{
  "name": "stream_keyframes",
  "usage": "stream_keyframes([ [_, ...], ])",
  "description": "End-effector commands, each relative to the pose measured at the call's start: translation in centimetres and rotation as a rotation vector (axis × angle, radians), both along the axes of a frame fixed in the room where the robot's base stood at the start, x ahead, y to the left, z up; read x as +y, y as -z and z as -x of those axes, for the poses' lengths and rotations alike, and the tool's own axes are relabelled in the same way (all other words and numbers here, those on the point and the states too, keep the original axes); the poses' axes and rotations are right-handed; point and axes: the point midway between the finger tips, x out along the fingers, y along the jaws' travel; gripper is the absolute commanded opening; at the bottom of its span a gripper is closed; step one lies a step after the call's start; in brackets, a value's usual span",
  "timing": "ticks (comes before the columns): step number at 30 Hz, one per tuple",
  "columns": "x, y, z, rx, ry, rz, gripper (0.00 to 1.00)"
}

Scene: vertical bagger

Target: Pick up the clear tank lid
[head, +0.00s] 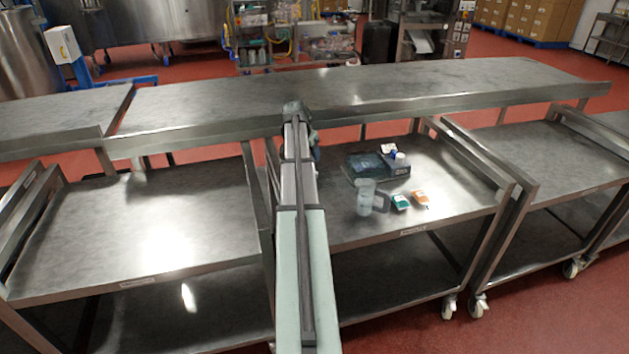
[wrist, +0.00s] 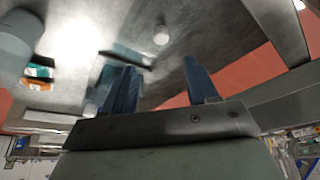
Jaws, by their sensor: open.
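A flat, see-through, bluish-dark piece (head: 364,166), which looks like the clear tank lid, lies on the middle cart's top, right of my arm. In the wrist view a dark, thin-edged piece (wrist: 126,57) shows near my left finger; I cannot tell if it is the same lid. My gripper (wrist: 160,64) is open, its two blue fingers apart with nothing held between them. In the head view my arm hides most of the gripper.
A clear jug (head: 366,196), a green-labelled pack (head: 401,202) and an orange pack (head: 420,199) stand in front of the lid. A white-capped item (head: 400,158) is close at its right. A raised steel counter (head: 400,88) runs behind the cart. The cart's right side is clear.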

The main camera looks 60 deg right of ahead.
Motion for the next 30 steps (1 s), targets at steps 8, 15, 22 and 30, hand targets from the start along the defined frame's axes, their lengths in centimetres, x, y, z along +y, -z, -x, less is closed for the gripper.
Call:
stream_keyframes([
  [8, -1.9, 4.4, -0.1, 0.0, 0.001, -0.001, 0.58],
  [15, -2.6, 6.3, -0.1, -0.002, 0.001, 0.0, 0.58],
  [22, -3.0, 7.1, -0.1, -0.003, 0.001, 0.001, 0.58],
  [30, -4.3, 10.2, -0.3, -0.001, 0.001, 0.0, 0.58],
])
